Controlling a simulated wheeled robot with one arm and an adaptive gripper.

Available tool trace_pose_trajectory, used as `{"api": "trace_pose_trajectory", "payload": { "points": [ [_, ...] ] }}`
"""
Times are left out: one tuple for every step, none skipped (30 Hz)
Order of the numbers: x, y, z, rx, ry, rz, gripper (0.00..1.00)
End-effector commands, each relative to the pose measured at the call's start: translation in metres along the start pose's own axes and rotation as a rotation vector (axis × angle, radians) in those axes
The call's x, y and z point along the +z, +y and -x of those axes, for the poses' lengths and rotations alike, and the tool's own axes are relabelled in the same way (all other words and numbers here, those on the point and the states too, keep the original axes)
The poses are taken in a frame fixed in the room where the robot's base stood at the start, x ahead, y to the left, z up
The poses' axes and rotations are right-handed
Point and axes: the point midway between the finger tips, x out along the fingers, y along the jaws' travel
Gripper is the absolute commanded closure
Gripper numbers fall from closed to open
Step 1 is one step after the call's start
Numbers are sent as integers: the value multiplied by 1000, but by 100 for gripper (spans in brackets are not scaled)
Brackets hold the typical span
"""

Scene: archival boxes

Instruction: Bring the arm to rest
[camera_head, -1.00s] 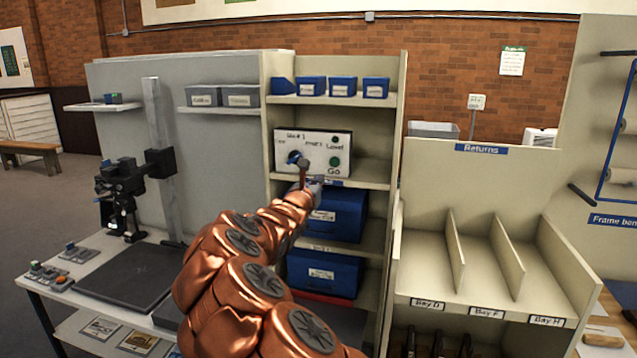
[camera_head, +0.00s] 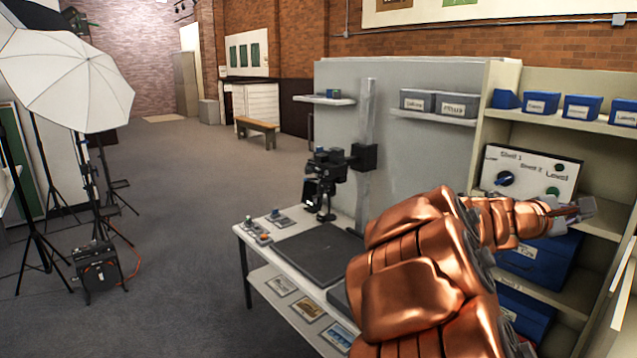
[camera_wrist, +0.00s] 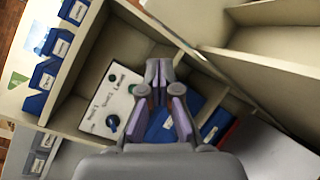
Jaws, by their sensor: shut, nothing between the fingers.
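My gripper (camera_head: 574,211) is at the right of the head view, at the end of my copper-coloured arm, which reaches across the front of the shelf unit. It is shut and empty. In the wrist view my gripper (camera_wrist: 158,70) points toward the shelf unit, its fingertips together. A white control panel (camera_head: 532,172) with a dark blue knob and green buttons stands on a shelf just behind and above the gripper. The panel also shows in the wrist view (camera_wrist: 104,98), left of the fingers. The gripper looks apart from the panel, but the exact gap cannot be told.
Blue boxes (camera_head: 545,262) sit on shelves below the panel, and small blue bins (camera_head: 582,107) above it. A table (camera_head: 277,262) with a black camera stand (camera_head: 325,180) is left of my arm. Open floor (camera_head: 190,260) lies further left, with a white umbrella light (camera_head: 66,80).

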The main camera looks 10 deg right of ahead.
Motion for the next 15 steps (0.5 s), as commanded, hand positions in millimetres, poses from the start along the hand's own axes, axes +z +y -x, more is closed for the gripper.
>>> {"api": "trace_pose_trajectory", "payload": {
  "points": [
    [11, -15, 15, -63, 11, -92, 100],
    [14, -28, 23, -108, 21, -147, 100],
    [16, -44, 34, -170, 35, -216, 100],
    [18, -58, 43, -219, 45, -264, 100],
    [19, -73, 53, -272, 56, -310, 100],
    [17, -92, 68, -342, 74, -364, 100],
    [14, -106, 79, -396, 90, -403, 100],
    [12, -119, 92, -449, 106, -440, 100],
    [8, -137, 109, -521, 125, -479, 100],
    [4, -150, 122, -574, 140, -502, 100],
    [0, -162, 136, -627, 156, -522, 100],
    [-5, -178, 154, -696, 178, -546, 100],
    [-7, -189, 169, -746, 193, -561, 100],
    [-10, -199, 184, -798, 208, -572, 100],
    [-15, -213, 204, -864, 230, -580, 100]
  ]
}}
